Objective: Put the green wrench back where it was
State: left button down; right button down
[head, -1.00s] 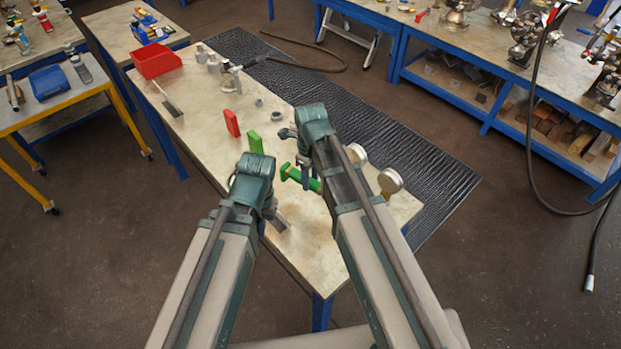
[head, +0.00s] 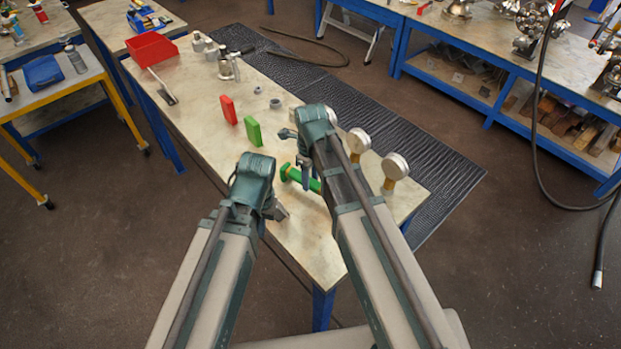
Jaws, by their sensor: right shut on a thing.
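The green wrench (head: 311,184) is in my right gripper (head: 304,176), over the near part of the workbench. Part of it is hidden behind my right arm. My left gripper (head: 275,209) hangs to the left of the wrench, over the bench's left edge, apart from the wrench. Its fingers are mostly hidden behind its own wrist, so I cannot tell whether it is open.
The workbench (head: 190,118) also bears a red bin (head: 152,47), a dark-bladed tool (head: 162,88), small grey fittings (head: 275,104) and two round gauges (head: 395,166) right of my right arm. A black mat (head: 345,105) lies right of the bench. Bare benchtop shows around the blocks.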

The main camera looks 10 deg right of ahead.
jog(key=shift+f+b, duration=0.45)
jog(key=shift+b, duration=0.05)
dwell(0.4)
jog(key=shift+c, duration=2)
grip_release()
jog(key=shift+r, duration=0.1)
notch_tip(320, 180, up, 14)
jog(key=p, duration=1.4)
jog(key=shift+f, duration=0.2)
